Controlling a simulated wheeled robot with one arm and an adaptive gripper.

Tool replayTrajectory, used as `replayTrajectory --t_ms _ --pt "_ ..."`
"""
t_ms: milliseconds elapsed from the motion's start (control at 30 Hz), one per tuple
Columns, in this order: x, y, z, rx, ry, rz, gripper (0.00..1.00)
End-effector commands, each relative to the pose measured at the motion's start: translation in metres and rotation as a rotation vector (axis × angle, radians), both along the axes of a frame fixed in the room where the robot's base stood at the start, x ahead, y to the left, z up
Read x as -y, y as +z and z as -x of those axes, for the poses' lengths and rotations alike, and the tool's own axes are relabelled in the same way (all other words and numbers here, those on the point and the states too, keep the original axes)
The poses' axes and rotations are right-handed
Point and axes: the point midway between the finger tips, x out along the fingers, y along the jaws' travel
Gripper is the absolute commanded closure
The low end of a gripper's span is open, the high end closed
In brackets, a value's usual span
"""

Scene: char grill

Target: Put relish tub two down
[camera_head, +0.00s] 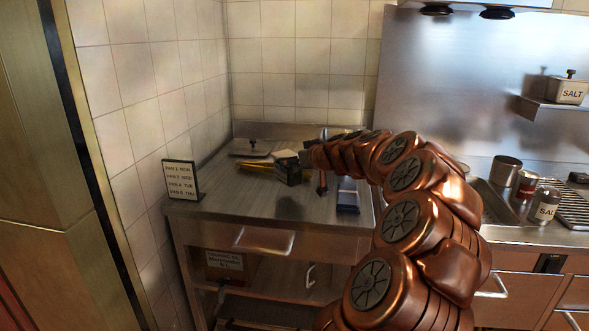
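My bronze arm reaches from the lower right up and over the steel counter (225,208). Its far end, with my gripper (292,172), is small and dark above the back middle of the counter. I cannot make out the fingertips or tell whether they are open or shut. A small pale-topped block (285,157) shows right beside the gripper; I cannot tell whether it is held or is a tub. I cannot identify relish tub two for sure. My arm hides part of the counter's right side.
A black label sign (181,180) stands at the counter's left edge. A lidded pan (252,147) is at the back, yellow-handled items (257,166) before it. A blue object (347,196) lies at right. The front left counter is clear.

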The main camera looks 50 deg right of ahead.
Motion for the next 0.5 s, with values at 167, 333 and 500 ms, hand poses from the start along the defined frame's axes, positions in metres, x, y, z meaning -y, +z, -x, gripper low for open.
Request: replayTrajectory --t_ms 167,333,500 --pt "0.003 -0.001 -0.008 0.001 0.001 -0.001 0.8" --pt "0.002 -0.022 -0.007 0.001 0.003 -0.005 0.8" --pt "0.002 -0.034 -0.006 0.0 0.001 -0.002 0.8"
